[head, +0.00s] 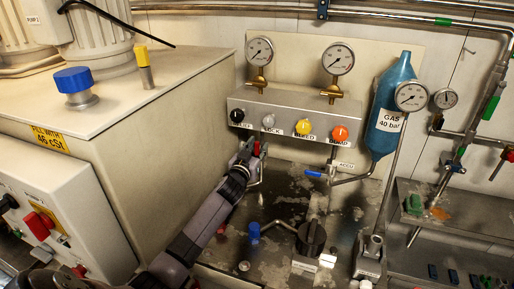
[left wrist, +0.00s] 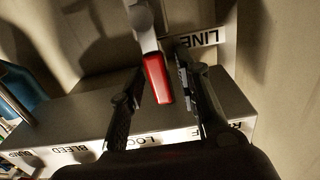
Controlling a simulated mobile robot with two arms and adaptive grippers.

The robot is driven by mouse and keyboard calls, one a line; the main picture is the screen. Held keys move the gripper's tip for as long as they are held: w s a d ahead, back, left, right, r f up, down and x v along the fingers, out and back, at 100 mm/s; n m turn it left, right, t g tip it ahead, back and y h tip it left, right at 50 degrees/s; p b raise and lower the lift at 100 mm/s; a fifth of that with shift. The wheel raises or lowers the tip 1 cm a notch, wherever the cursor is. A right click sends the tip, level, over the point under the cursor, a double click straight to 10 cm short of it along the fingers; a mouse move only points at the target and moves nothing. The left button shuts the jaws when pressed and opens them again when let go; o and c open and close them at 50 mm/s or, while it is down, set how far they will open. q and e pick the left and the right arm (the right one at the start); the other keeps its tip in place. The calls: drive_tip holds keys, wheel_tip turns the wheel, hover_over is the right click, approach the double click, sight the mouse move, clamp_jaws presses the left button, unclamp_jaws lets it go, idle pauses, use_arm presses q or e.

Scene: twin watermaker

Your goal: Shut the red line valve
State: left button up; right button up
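The red line valve handle (left wrist: 157,80) shows in the left wrist view, with a LINE label (left wrist: 198,40) beside its metal stem. In the head view only a small part of the red handle (head: 257,148) shows by the manifold's lower left, mostly hidden by my gripper. My left gripper (head: 250,152) reaches up to it from below. In the left wrist view its two dark fingers are apart, one on each side of the red handle, with visible gaps. Contact is not seen. My right gripper is in neither view.
A grey manifold box (head: 290,112) with black, grey, yellow and orange knobs sits just above the gripper. A blue lever (head: 314,174) and a blue gas bottle (head: 391,110) stand to the right. A large beige tank (head: 150,130) stands close on the left.

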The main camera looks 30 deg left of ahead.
use_arm(q)
clamp_jaws()
idle(0.6)
